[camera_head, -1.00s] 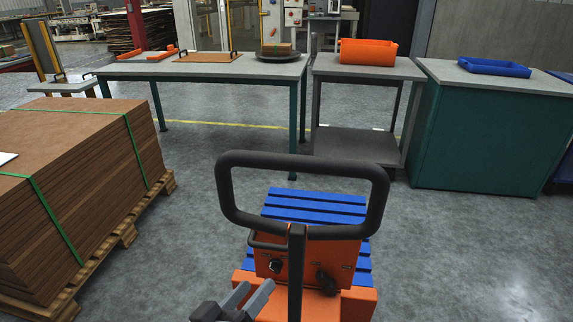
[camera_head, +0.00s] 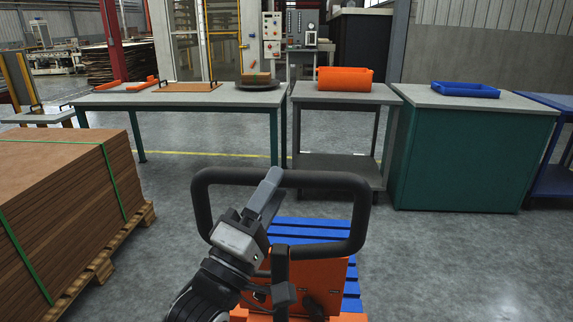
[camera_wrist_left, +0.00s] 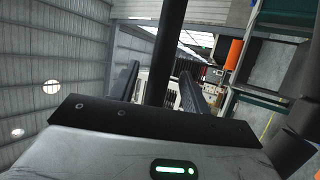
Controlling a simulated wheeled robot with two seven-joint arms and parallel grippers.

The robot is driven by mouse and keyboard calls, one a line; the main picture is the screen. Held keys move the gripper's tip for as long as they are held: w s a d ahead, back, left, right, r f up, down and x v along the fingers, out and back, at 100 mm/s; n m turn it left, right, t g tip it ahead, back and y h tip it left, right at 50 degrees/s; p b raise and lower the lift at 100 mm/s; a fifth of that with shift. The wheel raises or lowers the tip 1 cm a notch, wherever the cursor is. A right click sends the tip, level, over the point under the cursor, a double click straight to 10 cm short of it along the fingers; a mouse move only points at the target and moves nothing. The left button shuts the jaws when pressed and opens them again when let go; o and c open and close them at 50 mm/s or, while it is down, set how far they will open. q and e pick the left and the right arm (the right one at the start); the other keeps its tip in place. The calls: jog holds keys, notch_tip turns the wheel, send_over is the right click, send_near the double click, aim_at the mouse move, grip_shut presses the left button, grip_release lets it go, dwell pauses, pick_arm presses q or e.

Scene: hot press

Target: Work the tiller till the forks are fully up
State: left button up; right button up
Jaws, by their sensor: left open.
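The tiller (camera_head: 360,215) is a black loop handle on a dark post, upright in front of me in the head view. It rises from an orange truck body (camera_head: 325,275) with dark knobs. My left gripper (camera_head: 267,190) is open at the loop's top bar, left of its middle, fingers pointing up. In the left wrist view a dark bar (camera_wrist_left: 168,45), apparently the tiller, shows between the two fingers (camera_wrist_left: 160,95); I cannot tell whether they touch it. Blue slats (camera_head: 310,228) lie beyond the body. The forks are not visible. My right gripper is not in view.
A stack of brown boards (camera_head: 70,180) on a wooden pallet stands at the left. Across the back are a grey-topped table (camera_head: 180,97), a cart with an orange bin (camera_head: 343,80), and a green cabinet (camera_head: 470,150) with a blue tray (camera_head: 465,90). Floor at right is clear.

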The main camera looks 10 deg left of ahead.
aim_at(287, 171)
pick_arm(q)
jog(key=shift+x, duration=2.4)
grip_shut()
jog(key=shift+f, duration=0.1)
jog(key=shift+s, duration=0.15)
